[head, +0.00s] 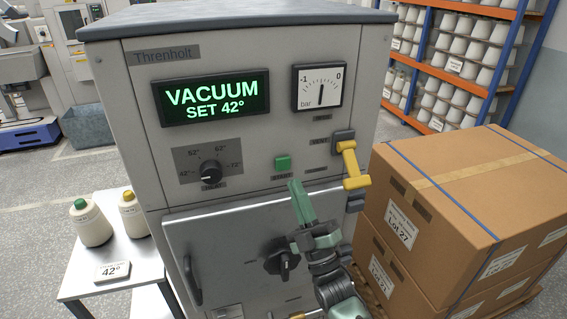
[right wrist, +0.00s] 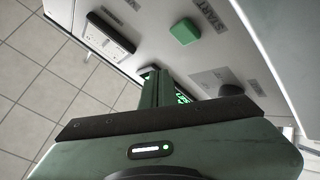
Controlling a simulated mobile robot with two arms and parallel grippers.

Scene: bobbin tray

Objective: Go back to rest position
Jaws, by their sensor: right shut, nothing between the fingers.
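The grey Threnholt machine (head: 300,150) stands in front of me. Its screen (head: 211,97) reads VACUUM SET 42°. My right gripper (head: 296,187) is shut and empty, held up before the machine's front, its tips just below the green button (head: 283,162) in the head view. In the right wrist view the shut fingers (right wrist: 152,82) point toward the panel, and the green button (right wrist: 185,31) by the START label shows beside them, apart. My left gripper is not in view.
A yellow lever (head: 350,165) sticks out right of the button. Stacked cartons (head: 470,190) stand at right. A white side table (head: 100,283) at left holds two bobbins (head: 91,222) and a 42° card (head: 112,271). The door knob (head: 280,262) is just left of my arm.

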